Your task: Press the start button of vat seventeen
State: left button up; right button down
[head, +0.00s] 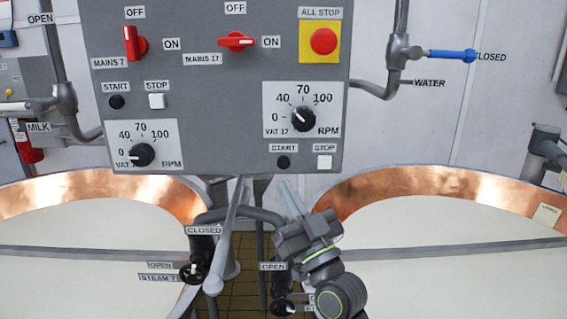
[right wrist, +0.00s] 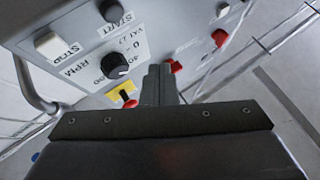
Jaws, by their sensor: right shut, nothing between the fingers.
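The black start button (head: 284,162) of vat seventeen is low on the grey panel, under the VAT 17 dial (head: 303,120). The white stop button (head: 324,162) is to its right. My right gripper (head: 287,188) is just below the start button in the head view, shut and empty, apart from it as far as I can tell. In the right wrist view the shut fingers (right wrist: 160,72) show in front of the panel, with the start button (right wrist: 112,11) at the top edge and the stop button (right wrist: 50,46) to its left. My left gripper is not in view.
The panel also carries the red all-stop button (head: 323,41), the level mains 17 switch (head: 237,41), the upright mains 7 switch (head: 133,43) and vat 7's start button (head: 116,102). Copper vats (head: 432,184) stand on both sides. Pipes (head: 235,220) run below the panel.

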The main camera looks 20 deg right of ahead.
aim_at(284, 163)
jog(key=w+d, duration=0.2)
jog(key=w, duration=0.5)
jog(key=shift+w, duration=0.2)
jog(key=shift+d, duration=0.1)
dwell(1.6)
jog(key=shift+w, duration=0.15)
jog(key=shift+w+d, duration=0.15)
jog(key=shift+w, duration=0.1)
